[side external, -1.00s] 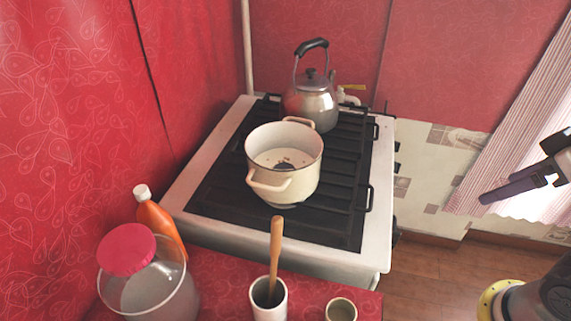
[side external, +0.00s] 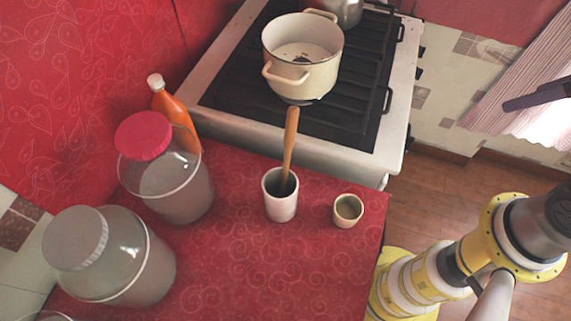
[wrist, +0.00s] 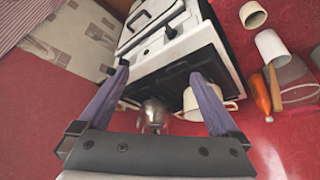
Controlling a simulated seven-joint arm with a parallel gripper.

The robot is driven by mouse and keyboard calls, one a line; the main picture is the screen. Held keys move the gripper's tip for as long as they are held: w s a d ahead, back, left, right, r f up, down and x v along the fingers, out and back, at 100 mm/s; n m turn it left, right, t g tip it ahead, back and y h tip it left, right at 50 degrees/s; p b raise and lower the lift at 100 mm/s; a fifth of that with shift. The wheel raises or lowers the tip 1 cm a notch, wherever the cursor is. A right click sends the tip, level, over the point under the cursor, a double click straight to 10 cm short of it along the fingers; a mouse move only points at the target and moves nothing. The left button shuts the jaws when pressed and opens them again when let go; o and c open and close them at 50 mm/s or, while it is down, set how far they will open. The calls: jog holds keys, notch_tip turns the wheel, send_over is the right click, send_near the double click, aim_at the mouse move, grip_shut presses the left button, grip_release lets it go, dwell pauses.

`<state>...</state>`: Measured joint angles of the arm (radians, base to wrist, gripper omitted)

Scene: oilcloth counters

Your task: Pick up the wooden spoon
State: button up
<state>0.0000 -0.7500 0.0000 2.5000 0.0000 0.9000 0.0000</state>
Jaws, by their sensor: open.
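The wooden spoon (side external: 290,145) stands in a white cup (side external: 281,205) on the red counter, its handle sticking up and leaning slightly right; its lower end is hidden inside the cup.
A small beige cup (side external: 348,210) stands right of the white cup. Left are an orange bottle (side external: 175,118), a pink-lidded jar (side external: 168,178) and a grey-lidded jar (side external: 115,258). Behind is a stove (side external: 400,120) with a cream pot (side external: 303,65) and kettle (side external: 345,10). The front counter is clear.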

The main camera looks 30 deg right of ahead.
jog(key=c, duration=0.7)
jog(key=shift+o, duration=0.2)
